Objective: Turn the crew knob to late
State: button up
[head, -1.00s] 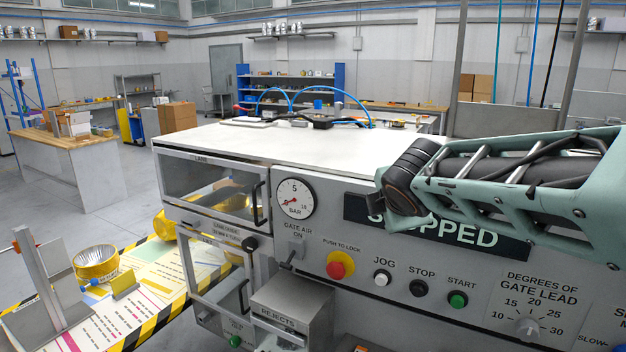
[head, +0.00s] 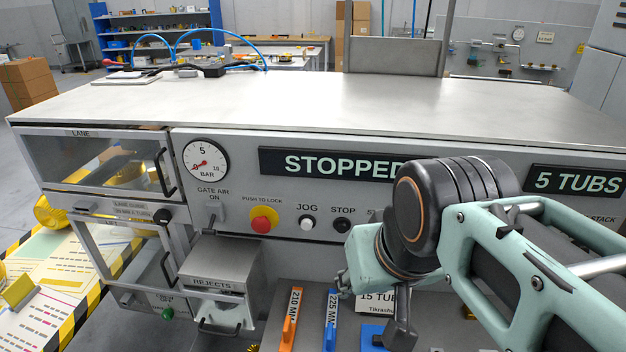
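No knob labelled crew shows in the head view; my arm covers the right part of the machine's front panel (head: 255,220). The gate-lead dial and the green start button are hidden behind my arm. My gripper (head: 400,335) shows only as a dark piece below the teal wrist, low in the picture, in front of the panel and over the lower shelf. Its fingertips cannot be made out, so whether it is open or shut does not show.
The display (head: 330,164) reads STOPPED, and a second display (head: 577,180) reads 5 TUBS. A red lock button (head: 262,220), white jog button (head: 307,224) and black stop button (head: 342,225) sit left of my arm. Below are a rejects box (head: 220,265), an orange tool (head: 290,325) and a blue tool (head: 331,325).

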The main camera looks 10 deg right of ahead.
aim_at(167, 314)
jog(key=u, duration=1.25)
jog(key=z, duration=1.25)
jog(key=k+j+u, duration=0.2)
jog(key=u, duration=0.3)
jog(key=k+j+u, duration=0.15)
jog(key=j+u, duration=0.3)
jog(key=i+j, duration=0.3)
jog(key=j, duration=0.2)
jog(key=u, duration=0.05)
